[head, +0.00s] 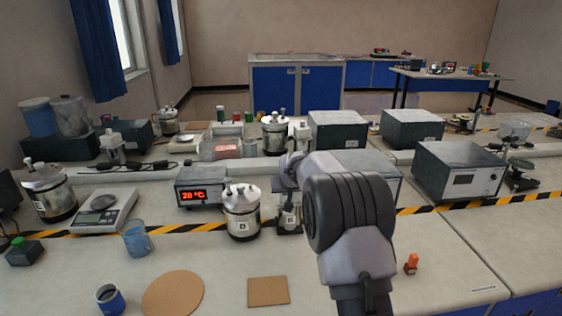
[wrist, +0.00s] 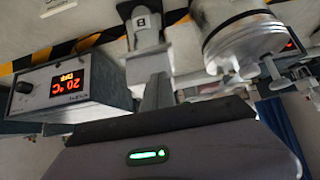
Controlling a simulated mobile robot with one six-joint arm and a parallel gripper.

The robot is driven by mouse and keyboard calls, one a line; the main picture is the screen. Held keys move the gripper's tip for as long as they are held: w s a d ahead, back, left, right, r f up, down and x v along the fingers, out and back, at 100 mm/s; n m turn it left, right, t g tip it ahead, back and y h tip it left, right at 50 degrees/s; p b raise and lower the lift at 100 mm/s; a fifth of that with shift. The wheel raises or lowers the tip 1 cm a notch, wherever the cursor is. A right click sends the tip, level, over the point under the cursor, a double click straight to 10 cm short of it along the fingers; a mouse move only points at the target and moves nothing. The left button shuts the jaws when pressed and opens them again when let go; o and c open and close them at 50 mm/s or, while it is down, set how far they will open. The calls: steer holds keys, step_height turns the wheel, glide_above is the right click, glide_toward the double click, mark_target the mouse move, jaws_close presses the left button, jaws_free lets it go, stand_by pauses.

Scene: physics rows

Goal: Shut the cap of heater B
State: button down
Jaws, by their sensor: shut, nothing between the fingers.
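Heater B (head: 290,219) is a small grey unit with a white label, standing on the bench right of the metal pot. Its label reads B in the wrist view, where the heater (wrist: 146,63) lies just beyond my fingers. My gripper (head: 287,183) is directly above and against the heater's upper part in the head view, partly hiding it. In the wrist view my gripper (wrist: 157,90) shows as narrow grey fingers, shut and empty. The cap is hard to make out behind my gripper, and I cannot tell its angle or whether my fingers touch it.
A metal lidded pot (head: 241,215) stands close left of the heater. A control box (head: 203,188) reading 20 °C is further left, with a blue beaker (head: 136,240) nearby. A cork mat (head: 268,291) lies in front. An orange item (head: 411,264) stands at the right.

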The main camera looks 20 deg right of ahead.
steer(key=shift+s+f, duration=0.35)
steer(key=shift+f, duration=0.45)
step_height(320, 180, up, 5)
steer(key=p, duration=0.3)
steer(key=s+a+f+b, duration=0.2)
steer(key=s+f, duration=0.1)
steer(key=s, duration=0.6)
steer(key=s+a+r+m, duration=0.1)
steer(key=s+a+r, duration=0.25)
steer(key=s, duration=0.35)
steer(key=s+a+r+g+y, duration=0.1)
steer(key=s+a+r, duration=0.1)
steer(key=s+r, duration=0.4)
steer(key=s+a+r+m, duration=0.1)
steer(key=s+a+r, duration=0.15)
steer(key=s, duration=0.65)
steer(key=s+a+f+g+y, duration=0.1)
steer(key=s+a, duration=0.2)
steer(key=s, duration=0.6)
steer(key=s+a+f+y, duration=0.1)
steer(key=s+a, duration=0.2)
steer(key=s, duration=0.5)
steer(key=shift+s+a+g+y+p, duration=0.3)
steer(key=shift+s+a+g, duration=0.05)
steer(key=shift+s+g, duration=0.05)
